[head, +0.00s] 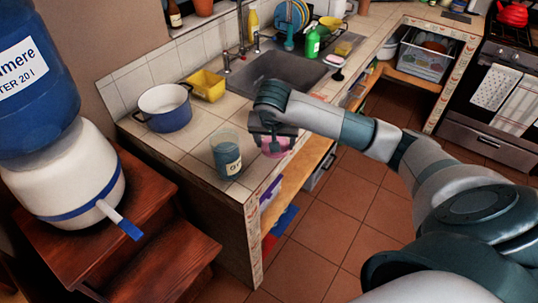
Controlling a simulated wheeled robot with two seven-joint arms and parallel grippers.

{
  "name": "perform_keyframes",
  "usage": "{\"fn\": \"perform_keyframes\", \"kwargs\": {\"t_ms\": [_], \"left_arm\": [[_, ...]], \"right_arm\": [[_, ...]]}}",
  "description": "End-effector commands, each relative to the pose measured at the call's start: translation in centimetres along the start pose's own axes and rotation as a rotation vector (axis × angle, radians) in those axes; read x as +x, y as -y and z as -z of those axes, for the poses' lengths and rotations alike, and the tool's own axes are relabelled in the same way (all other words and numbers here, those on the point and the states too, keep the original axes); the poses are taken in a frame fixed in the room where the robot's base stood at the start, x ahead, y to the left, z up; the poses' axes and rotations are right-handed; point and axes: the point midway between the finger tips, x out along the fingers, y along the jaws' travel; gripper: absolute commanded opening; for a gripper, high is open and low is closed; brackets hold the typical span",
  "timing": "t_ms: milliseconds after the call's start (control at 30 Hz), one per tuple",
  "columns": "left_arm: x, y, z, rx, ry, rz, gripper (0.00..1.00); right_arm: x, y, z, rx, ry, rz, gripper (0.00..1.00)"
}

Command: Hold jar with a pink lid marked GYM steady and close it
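The jar (227,160) is a clear, bluish container with a dark label, partly readable as "GY". It stands upright and open-topped near the front left corner of the tiled counter. The pink lid (276,149) is off the jar, to its right, close to the counter's front edge. My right gripper (275,141) comes in from the right and points down at the lid. Its fingers are at the lid and partly cover it. I cannot tell whether they grip it or whether the lid touches the counter. My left gripper is not in view.
A blue and white pot (166,108) and a yellow tub (206,85) stand behind the jar. The sink (275,78) lies farther back. A water dispenser (62,170) stands on wooden steps at left. Counter tiles (190,160) left of the jar are bare.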

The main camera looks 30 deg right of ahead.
Motion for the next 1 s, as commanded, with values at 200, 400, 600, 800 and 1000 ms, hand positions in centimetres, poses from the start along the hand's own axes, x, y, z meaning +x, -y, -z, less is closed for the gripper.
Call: {"fn": "perform_keyframes", "kwargs": {"t_ms": [200, 400, 600, 800, 1000], "left_arm": [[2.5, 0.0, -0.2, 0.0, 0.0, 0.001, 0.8], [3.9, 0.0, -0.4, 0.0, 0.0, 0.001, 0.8], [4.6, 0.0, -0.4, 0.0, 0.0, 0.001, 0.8], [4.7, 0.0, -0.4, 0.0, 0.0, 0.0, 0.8], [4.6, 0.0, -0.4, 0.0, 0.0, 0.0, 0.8]], "right_arm": [[-1.0, -3.5, 3.0, 0.002, -0.006, -0.001, 0.46], [-2.2, -6.2, 5.4, 0.002, -0.004, 0.001, 0.46], [-3.0, -7.7, 6.7, 0.0, -0.001, 0.001, 0.46], [-3.3, -8.1, 7.1, -0.001, 0.001, 0.002, 0.46], [-3.4, -8.1, 7.1, -0.001, 0.001, 0.002, 0.46]]}}
